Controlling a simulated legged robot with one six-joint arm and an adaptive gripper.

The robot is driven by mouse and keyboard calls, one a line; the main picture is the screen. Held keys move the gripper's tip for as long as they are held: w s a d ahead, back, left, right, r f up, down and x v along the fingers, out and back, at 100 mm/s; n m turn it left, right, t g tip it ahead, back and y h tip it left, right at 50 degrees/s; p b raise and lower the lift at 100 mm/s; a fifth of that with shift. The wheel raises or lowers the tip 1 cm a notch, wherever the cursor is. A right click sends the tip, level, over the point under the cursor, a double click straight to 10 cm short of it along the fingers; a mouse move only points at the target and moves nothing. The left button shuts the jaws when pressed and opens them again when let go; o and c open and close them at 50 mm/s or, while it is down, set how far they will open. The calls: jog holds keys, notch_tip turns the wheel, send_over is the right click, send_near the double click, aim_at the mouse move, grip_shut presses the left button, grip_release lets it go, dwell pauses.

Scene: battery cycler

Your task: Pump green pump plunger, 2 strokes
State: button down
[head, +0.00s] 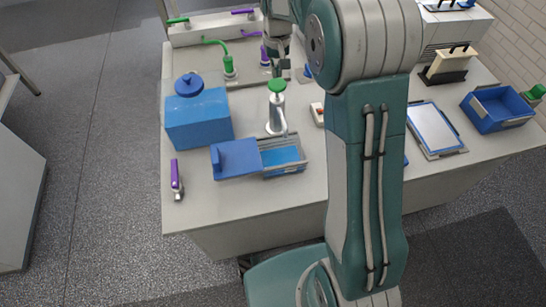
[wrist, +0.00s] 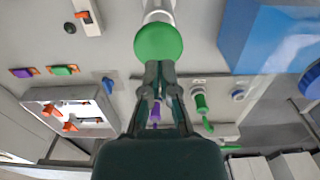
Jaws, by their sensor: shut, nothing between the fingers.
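The green pump plunger (head: 277,85) tops a pale bottle (head: 275,112) standing upright on the bench, behind the blue tray. In the wrist view the round green plunger top (wrist: 158,43) lies just beyond my fingertips. My gripper (wrist: 158,72) is shut with nothing between its fingers. I cannot tell whether the fingertips touch the plunger.
A blue box (head: 198,120) stands left of the pump, and a blue-lidded tray (head: 283,156) in front. Green (head: 229,66) and purple taps stand behind. A purple-handled tool (head: 176,180) lies at the front left. A blue bin (head: 497,108) is far right.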

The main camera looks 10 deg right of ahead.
aim_at(277, 83)
jog(key=shift+f, duration=0.15)
dwell(0.4)
jog(key=shift+f, duration=2.5)
jog(key=shift+r, duration=2.7)
jog(key=shift+f, duration=0.15)
jog(key=shift+f, duration=2.55)
jog(key=shift+r, duration=2.7)
